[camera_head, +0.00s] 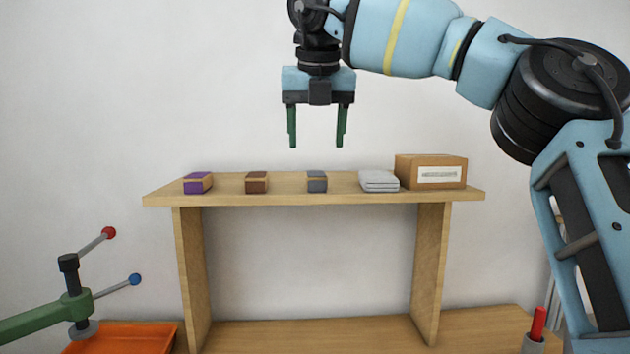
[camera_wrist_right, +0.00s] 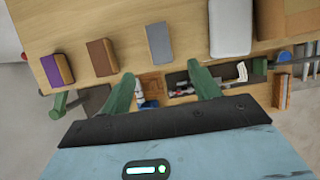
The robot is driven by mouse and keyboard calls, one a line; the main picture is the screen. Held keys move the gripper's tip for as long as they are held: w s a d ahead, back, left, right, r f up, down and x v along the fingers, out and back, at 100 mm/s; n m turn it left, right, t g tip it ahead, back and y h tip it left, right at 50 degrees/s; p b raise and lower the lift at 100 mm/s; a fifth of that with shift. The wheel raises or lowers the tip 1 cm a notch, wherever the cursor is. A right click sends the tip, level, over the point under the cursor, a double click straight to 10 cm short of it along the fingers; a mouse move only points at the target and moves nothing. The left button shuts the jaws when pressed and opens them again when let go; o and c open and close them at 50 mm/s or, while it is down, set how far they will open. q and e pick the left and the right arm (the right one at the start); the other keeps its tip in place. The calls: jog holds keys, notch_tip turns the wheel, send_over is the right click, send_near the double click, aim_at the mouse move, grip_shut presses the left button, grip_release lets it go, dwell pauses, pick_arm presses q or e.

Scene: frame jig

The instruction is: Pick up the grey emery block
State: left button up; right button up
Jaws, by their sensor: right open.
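The grey emery block (camera_head: 317,181) sits on the raised wooden shelf, between the brown block (camera_head: 257,182) and the folded grey cloth. In the right wrist view the grey block (camera_wrist_right: 159,43) lies beyond the fingertips, near the middle. My right gripper (camera_head: 316,143) is open and empty, above the shelf, almost straight over the grey block in the head view. Its two green fingers (camera_wrist_right: 160,82) show apart in the wrist view, with nothing between them at their height. My left gripper is not in view.
A purple block (camera_head: 197,183) stands at the shelf's left. A folded cloth (camera_head: 379,181) and a cardboard box (camera_head: 430,171) stand at its right. The wooden shelf (camera_head: 230,197) stands on a lower bench. A green clamp (camera_head: 75,300) and an orange tray (camera_head: 120,338) are at lower left.

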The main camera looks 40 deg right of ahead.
aim_at(317, 175)
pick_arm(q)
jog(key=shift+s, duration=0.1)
pick_arm(e)
jog(key=shift+s+a, duration=0.1)
jog(key=x, duration=0.2)
jog(key=shift+f, duration=0.3)
jog(key=shift+d+f, duration=0.2)
jog(key=shift+f, duration=0.05)
jog(key=x, duration=0.4)
jog(key=shift+w+d+f+p, duration=0.2)
jog(key=shift+w+d+p, duration=0.05)
jog(key=shift+p, duration=0.05)
jog(key=shift+a, duration=0.1)
jog(key=shift+c, duration=0.5)
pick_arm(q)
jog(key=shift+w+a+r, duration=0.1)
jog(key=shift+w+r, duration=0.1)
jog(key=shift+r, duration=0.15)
pick_arm(e)
jog(key=c, duration=1)
